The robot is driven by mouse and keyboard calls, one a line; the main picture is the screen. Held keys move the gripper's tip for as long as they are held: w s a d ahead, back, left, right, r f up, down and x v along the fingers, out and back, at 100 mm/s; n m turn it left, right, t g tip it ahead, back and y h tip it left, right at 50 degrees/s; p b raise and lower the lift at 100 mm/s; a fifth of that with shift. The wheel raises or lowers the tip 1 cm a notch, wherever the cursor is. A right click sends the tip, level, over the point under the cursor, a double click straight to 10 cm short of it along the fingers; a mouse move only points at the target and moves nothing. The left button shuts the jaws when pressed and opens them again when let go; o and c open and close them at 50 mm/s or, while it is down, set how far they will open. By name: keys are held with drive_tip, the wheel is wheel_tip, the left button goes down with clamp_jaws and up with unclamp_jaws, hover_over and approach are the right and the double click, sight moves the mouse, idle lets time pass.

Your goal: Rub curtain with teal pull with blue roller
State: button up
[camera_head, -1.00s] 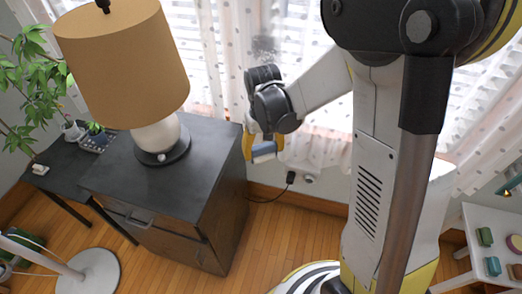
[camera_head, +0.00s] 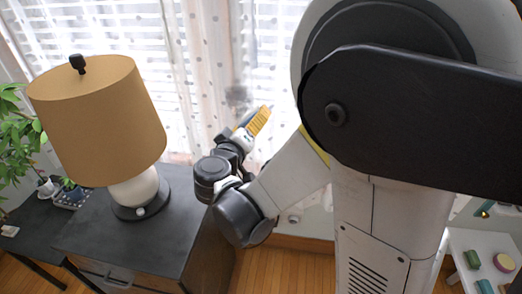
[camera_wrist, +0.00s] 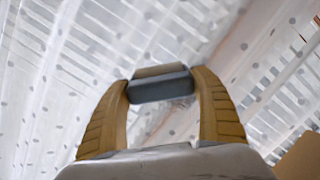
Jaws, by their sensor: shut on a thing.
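Sheer white curtains with grey dots hang over the window. The middle curtain (camera_head: 207,60) has a dark grey smudge (camera_head: 237,96) on it. My gripper (camera_head: 256,122) is raised in front of this curtain, close to the smudge, its yellow fingers pointing up. In the wrist view my gripper (camera_wrist: 162,88) is shut on the blue roller (camera_wrist: 160,88), a short dark blue-grey bar held crosswise between the fingertips. Dotted curtain fills the view behind it. I cannot tell whether the roller touches the cloth. No teal pull shows clearly on the middle curtain.
A tan-shaded lamp (camera_head: 100,115) stands on a dark cabinet (camera_head: 165,235), left of my arm. A potted plant (camera_head: 20,140) is at the far left. A white table (camera_head: 480,245) with small coloured items is at the right. My arm hides much of the right side.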

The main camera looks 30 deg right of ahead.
sight(243, 122)
drive_tip(key=r, duration=0.1)
drive_tip(key=a+r+t, duration=0.1)
drive_tip(key=a+r+n+t, duration=0.1)
drive_tip(key=r, duration=0.1)
drive_tip(key=shift+a+y, duration=0.25)
drive_tip(key=shift+y, duration=0.05)
drive_tip(key=shift+f, duration=0.15)
drive_tip(key=x, duration=0.5)
drive_tip(key=shift+w+a+b, duration=0.15)
drive_tip(key=shift+w+b, duration=0.1)
drive_tip(key=shift+b, duration=0.15)
drive_tip(key=w+a, duration=0.5)
drive_tip(key=a, duration=0.2)
wheel_tip(243, 122, down, 7)
drive_tip(key=b, duration=0.7)
drive_tip(key=s+d, duration=0.1)
drive_tip(key=d, duration=0.1)
drive_tip(key=s+d, duration=0.3)
drive_tip(key=d, duration=0.1)
drive_tip(key=shift+s+d, duration=0.1)
drive_tip(key=shift+s, duration=0.2)
drive_tip(key=shift+s+d, duration=0.4)
drive_tip(key=shift+d, duration=0.15)
drive_tip(key=shift+w+d, duration=0.4)
drive_tip(key=shift+w, duration=0.15)
